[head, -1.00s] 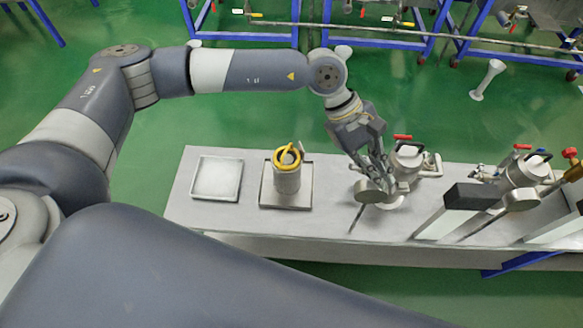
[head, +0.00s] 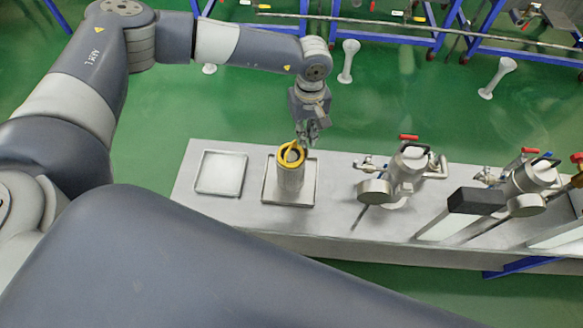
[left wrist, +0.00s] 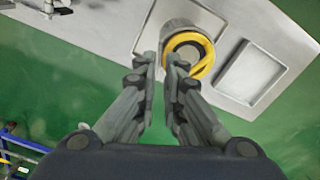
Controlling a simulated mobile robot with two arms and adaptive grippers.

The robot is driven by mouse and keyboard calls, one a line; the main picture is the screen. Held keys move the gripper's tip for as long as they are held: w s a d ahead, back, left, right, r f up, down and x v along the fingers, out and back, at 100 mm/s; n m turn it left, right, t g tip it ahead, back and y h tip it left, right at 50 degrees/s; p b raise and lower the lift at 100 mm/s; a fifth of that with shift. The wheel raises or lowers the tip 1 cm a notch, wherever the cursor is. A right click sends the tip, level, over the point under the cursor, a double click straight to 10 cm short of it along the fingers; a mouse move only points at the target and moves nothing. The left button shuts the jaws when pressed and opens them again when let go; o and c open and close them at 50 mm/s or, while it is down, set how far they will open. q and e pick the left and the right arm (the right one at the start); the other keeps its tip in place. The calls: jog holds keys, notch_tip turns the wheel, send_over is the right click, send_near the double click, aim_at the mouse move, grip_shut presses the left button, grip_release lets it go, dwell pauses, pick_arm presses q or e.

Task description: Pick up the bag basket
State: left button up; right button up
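The bag basket (head: 290,172) is a grey metal cylinder with a yellow ring and handle on top. It stands upright on a shallow square tray (head: 270,197) on the metal bench. It also shows in the left wrist view, where its yellow ring (left wrist: 205,62) is just beyond the fingertips. My left gripper (head: 308,140) is at the far side of the basket, close to the ring's upper right. Its two fingers (left wrist: 160,62) are apart with a gap between them and nothing held. Whether a finger touches the ring I cannot tell. My right gripper is not in view.
An empty shallow tray (head: 221,174) lies left of the basket. A metal vessel with a red handle and side valves (head: 408,170) stands to the right, with another similar vessel (head: 530,177) beyond. The metal bench (head: 334,208) is bare between the basket and the nearer vessel.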

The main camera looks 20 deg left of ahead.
pick_arm(q)
notch_tip(320, 180, down, 4)
jog(key=shift+r, duration=0.2)
jog(key=shift+d, duration=0.1)
grip_shut()
jog(key=shift+r, duration=0.15)
